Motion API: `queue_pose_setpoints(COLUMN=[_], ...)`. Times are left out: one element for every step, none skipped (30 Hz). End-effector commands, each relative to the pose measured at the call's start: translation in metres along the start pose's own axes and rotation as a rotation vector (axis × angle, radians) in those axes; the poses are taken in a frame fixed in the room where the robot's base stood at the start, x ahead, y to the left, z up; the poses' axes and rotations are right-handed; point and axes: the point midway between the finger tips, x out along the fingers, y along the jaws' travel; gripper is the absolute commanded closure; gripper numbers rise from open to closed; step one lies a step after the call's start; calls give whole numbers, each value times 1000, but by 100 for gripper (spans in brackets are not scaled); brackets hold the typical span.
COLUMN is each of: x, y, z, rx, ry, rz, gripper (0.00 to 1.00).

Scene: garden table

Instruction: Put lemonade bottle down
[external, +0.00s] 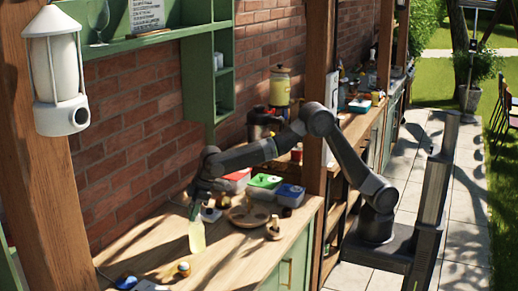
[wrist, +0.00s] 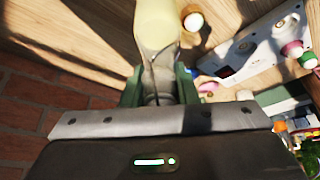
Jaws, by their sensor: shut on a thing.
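The lemonade bottle (external: 197,236) is pale yellow and stands upright at the wooden counter (external: 160,252), left of the round wooden tray. My gripper (external: 195,207) is shut on its neck from above. In the wrist view the bottle (wrist: 157,27) runs away from my gripper (wrist: 160,90), its neck between the two green fingers. Its base is cut off at the top of the wrist view, and I cannot tell whether it touches the counter.
A round wooden tray (external: 236,217) with small items is to the right. Red, green and blue boxes (external: 264,181) stand behind it. A small orange-topped jar (external: 183,269) and a blue item (external: 126,282) lie nearer the front. The brick wall (external: 130,130) is close behind.

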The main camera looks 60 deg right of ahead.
Motion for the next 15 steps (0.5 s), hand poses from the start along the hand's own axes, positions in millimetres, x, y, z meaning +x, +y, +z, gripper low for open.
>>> queue_pose_setpoints(x=[1,2,4,5,7,10,13,16,20,24,28,32,34,36,37], y=[0,0,0,0,0,0,0,0,0,0,0,0,0,0,0], z=[0,1,1,2,3,4,6,7,8,10,12,13,14,15,15], rx=[-1,-1,-1,-1,-1,-1,-1,-1,-1,-1,-1,-1,-1,-1,-1], ry=[1,1,1,1,1,0,0,0,0,-1,-1,-1,0,1,2], rz=[0,0,0,0,0,0,0,0,0,0,0,0,0,0,0], gripper=[100,100,100,100,100,100,100,100,100,100,100,100,100,100,100])
